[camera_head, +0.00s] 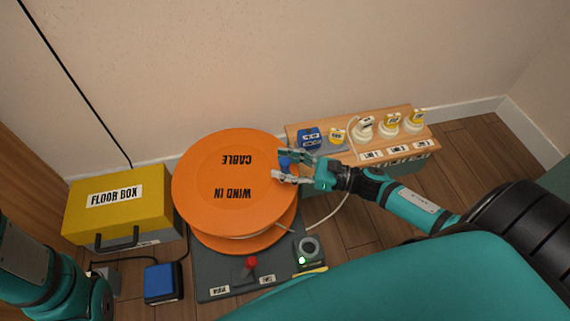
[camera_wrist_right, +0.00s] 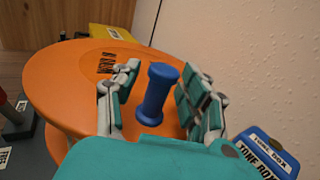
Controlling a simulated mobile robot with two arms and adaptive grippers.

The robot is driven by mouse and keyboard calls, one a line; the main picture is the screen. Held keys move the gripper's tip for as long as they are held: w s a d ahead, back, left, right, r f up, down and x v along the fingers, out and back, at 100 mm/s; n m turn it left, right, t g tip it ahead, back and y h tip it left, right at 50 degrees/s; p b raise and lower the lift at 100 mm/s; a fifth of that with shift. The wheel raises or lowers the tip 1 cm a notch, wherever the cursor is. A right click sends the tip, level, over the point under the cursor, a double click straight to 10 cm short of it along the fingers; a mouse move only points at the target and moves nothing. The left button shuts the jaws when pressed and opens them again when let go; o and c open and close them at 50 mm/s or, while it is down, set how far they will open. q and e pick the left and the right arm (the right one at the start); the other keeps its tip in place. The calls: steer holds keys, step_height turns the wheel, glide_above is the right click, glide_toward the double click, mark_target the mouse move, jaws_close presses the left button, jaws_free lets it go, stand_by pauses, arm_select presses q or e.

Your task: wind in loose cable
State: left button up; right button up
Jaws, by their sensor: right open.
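The large orange cable reel (camera_head: 215,190), marked "WIND IN CABLE", sits on a dark grey base (camera_head: 215,275). A blue crank knob (camera_head: 285,161) stands near the reel's right edge; the right wrist view shows it upright and spool-shaped (camera_wrist_right: 157,93). My right gripper (camera_head: 281,166) is open, with its fingers on either side of the knob; the wrist view shows gaps beside it (camera_wrist_right: 160,88). A pale loose cable (camera_head: 331,212) curves right of the reel, partly hidden behind my right arm. My left arm shows at the lower left; its gripper is out of view.
A yellow floor box (camera_head: 150,202) stands left of the reel, with a blue box (camera_head: 163,283) in front. A red-topped lever (camera_head: 250,264) and a ring with a green light (camera_head: 308,250) are on the base. A wooden shelf (camera_head: 296,131) holds a blue tone box (camera_head: 310,138) and several plugs.

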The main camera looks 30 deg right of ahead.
steer(key=shift+c, duration=0.2)
jaws_close()
steer(key=shift+w, duration=0.1)
